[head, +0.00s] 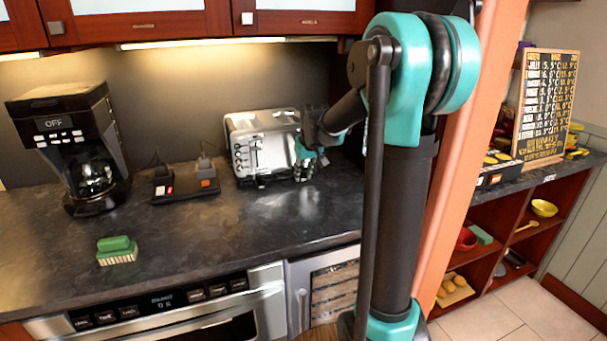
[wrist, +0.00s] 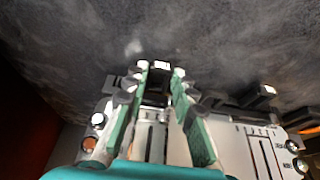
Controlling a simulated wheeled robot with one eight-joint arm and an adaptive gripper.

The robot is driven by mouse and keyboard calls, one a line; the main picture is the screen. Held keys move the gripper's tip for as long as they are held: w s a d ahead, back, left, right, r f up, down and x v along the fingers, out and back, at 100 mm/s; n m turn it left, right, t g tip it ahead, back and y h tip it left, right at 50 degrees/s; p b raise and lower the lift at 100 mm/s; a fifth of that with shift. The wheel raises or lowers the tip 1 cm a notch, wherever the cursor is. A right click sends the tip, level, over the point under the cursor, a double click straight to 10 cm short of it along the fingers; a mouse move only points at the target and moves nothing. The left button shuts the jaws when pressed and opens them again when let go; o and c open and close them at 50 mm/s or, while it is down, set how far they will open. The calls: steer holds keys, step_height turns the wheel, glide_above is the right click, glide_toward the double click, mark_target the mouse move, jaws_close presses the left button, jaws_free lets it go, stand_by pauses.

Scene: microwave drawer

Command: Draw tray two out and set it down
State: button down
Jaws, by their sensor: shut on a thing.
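The silver toaster (head: 262,143) stands on the dark counter against the back wall. My gripper (head: 306,162) is at the right part of its front, low down near the counter. In the wrist view, which shows the toaster upside down, the green finger pads of my gripper (wrist: 161,72) are shut on a small dark tab with a white label (wrist: 161,65), apparently the pull of tray two. The label cannot be read. A second dark pull (wrist: 262,92) shows farther right there. The body of tray two is hidden.
A coffee maker (head: 75,150) and a black plate with plugs (head: 185,187) stand left of the toaster. A green-backed brush (head: 117,249) lies near the counter's front. Bare counter (head: 220,235) lies in front of the toaster. Cabinets (head: 285,20) hang above.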

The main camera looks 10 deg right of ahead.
mark_target(337, 229)
steer(key=shift+s+d+r, duration=0.1)
steer(key=shift+s+d, duration=0.5)
steer(key=shift+s, duration=2.5)
steer(key=shift+s+d, duration=0.65)
steer(key=shift+s, duration=2.45)
steer(key=shift+s+d+r, duration=0.1)
steer(key=shift+s+d, duration=0.5)
steer(key=shift+s, duration=2.5)
steer(key=shift+f, duration=0.5)
steer(key=shift+s+d, duration=0.3)
steer(key=shift+s, duration=1.15)
steer(key=shift+s+d, duration=0.25)
steer(key=shift+s, duration=1.2)
steer(key=shift+s+d, duration=0.3)
steer(key=shift+s, duration=1.15)
